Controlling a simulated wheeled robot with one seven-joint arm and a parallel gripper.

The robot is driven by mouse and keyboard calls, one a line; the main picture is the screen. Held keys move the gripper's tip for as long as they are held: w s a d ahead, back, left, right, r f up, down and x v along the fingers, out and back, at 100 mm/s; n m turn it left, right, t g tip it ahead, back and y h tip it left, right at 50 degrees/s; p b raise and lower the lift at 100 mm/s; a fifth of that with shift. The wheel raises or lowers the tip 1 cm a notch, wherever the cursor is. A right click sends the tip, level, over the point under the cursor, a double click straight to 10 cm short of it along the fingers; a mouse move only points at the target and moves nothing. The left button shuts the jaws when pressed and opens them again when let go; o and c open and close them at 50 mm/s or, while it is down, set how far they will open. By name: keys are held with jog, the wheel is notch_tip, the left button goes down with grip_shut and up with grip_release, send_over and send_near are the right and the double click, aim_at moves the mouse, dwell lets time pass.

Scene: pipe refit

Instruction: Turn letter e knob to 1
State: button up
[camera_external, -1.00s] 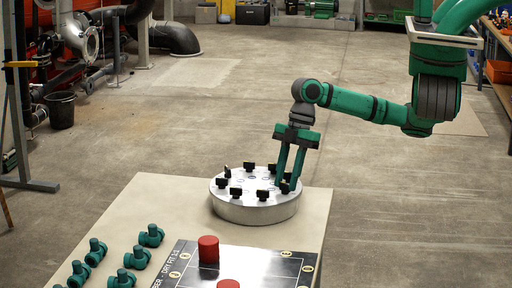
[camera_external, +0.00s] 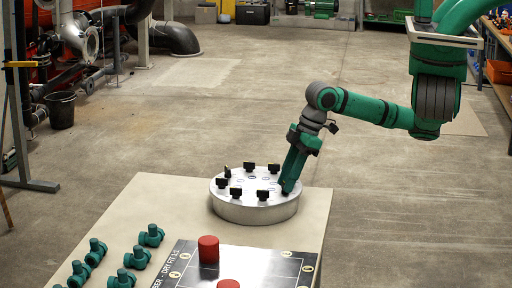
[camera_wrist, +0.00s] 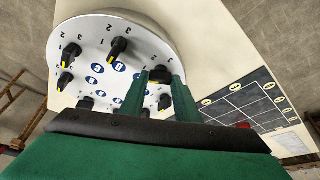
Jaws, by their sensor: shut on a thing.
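A round silver-white dial plate (camera_external: 250,212) sits on the table, with several black knobs around its top edge. In the wrist view the dial plate (camera_wrist: 92,38) shows blue letter badges, yellow pointer marks and numbers 1, 2 and 3 by the knobs. My gripper (camera_external: 288,188) reaches down at the right edge of the plate. In the wrist view my green fingers are on either side of one black knob (camera_wrist: 161,75), shut on it. I cannot read this knob's letter, and its pointer and numbers are largely hidden by the fingers.
Neighbouring knobs stand close by, one (camera_external: 262,195) to the left of my fingers. A dark layout board (camera_external: 245,262) with red cylinders (camera_external: 208,249) lies in front. Several green pipe fittings (camera_external: 151,235) lie at the table's left. Bare floor lies behind the table.

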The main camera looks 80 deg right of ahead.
dwell(0.4)
jog(key=o, duration=1)
jog(key=shift+o, duration=0.2)
jog(key=shift+r, duration=0.1)
jog(key=v, duration=1)
jog(key=shift+r, duration=0.35)
jog(key=shift+s+d+f, duration=0.1)
